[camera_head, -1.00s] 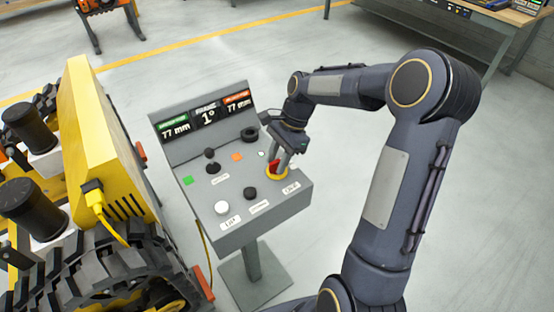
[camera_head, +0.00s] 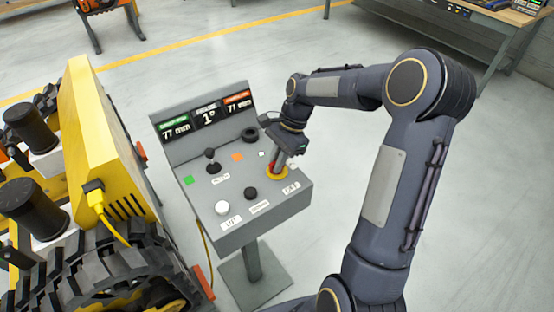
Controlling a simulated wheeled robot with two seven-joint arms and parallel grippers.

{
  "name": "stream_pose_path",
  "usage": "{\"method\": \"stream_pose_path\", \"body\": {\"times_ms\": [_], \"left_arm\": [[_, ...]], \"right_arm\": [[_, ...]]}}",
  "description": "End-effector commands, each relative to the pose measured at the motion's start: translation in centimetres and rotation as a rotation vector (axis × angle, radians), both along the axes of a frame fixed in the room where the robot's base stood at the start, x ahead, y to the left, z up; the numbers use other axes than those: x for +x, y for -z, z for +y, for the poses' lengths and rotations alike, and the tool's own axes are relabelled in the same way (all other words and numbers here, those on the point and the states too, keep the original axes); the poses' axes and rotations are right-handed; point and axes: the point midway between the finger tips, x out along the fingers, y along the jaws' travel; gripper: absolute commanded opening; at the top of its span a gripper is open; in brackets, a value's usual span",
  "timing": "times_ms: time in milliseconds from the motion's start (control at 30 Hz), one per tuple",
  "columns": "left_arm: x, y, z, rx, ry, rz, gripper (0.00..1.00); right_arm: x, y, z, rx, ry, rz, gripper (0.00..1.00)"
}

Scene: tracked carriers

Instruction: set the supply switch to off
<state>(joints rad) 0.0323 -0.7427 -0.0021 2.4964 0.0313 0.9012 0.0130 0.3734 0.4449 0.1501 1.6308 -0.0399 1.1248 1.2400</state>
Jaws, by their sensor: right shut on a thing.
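The supply switch (camera_head: 272,168) is a red handle on a yellow round base at the right of the grey control console (camera_head: 235,236). My right gripper (camera_head: 279,162) comes down on it from above and is shut on the red handle. The fingers hide most of the handle, so its exact angle is hard to tell. A label sits just below the yellow base, too small to read. The console's display (camera_head: 208,116) reads 77 mm on both sides and 1° in the middle. My left gripper is not in view.
A joystick (camera_head: 211,160), a black knob (camera_head: 250,193), a white button (camera_head: 222,208) and a dark ring-shaped knob (camera_head: 250,134) share the panel. A yellow tracked carrier (camera_head: 100,150) stands close on the left. A workbench (camera_head: 480,22) is at the back right. Floor behind the console is clear.

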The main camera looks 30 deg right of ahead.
Motion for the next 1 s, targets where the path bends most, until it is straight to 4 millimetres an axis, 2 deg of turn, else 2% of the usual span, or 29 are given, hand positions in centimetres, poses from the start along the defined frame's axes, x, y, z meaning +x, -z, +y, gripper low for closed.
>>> {"method": "stream_pose_path", "body": {"times_ms": [167,500,1000], "left_arm": [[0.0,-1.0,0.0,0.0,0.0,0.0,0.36],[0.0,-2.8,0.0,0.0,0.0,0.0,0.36],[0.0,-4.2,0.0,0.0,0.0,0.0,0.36]], "right_arm": [[0.0,-0.2,0.0,0.001,-0.097,0.002,0.0],[0.1,-0.3,0.0,0.0,-0.401,0.001,0.0],[0.1,-0.2,0.0,-0.001,-0.877,0.0,0.0]]}}
